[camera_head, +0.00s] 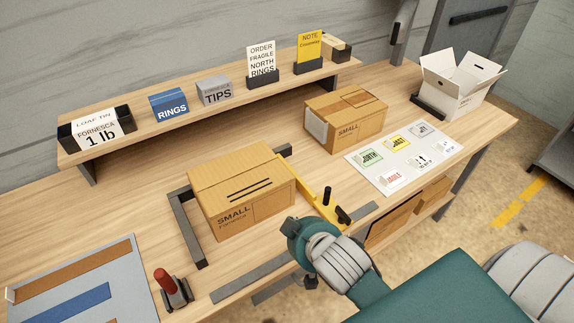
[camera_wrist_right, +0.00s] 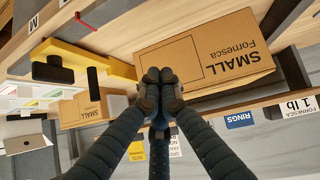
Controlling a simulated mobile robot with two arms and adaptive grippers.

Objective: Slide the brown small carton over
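A brown carton marked SMALL Fornesca (camera_head: 240,195) sits on the bench within a dark grey bracket (camera_head: 181,222), with a yellow bar (camera_head: 308,183) along its right side. The carton shows upside down in the right wrist view (camera_wrist_right: 215,55), beside the yellow bar (camera_wrist_right: 110,65). A second brown SMALL carton (camera_head: 345,120) stands farther back right. My right gripper (camera_wrist_right: 160,77) has its fingertips together, with nothing visible between them. The tips overlap the nearer carton's edge in that view; I cannot tell whether they touch. In the head view my right wrist hides the fingers. My left gripper is not in view.
A label sheet (camera_head: 384,183) lies right of the cartons, and an open white box (camera_head: 462,85) stands at the back right. A raised shelf (camera_head: 135,141) carries signs and small boxes. A red-handled tool (camera_head: 163,281) stands near the front beside a grey mat (camera_head: 120,259).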

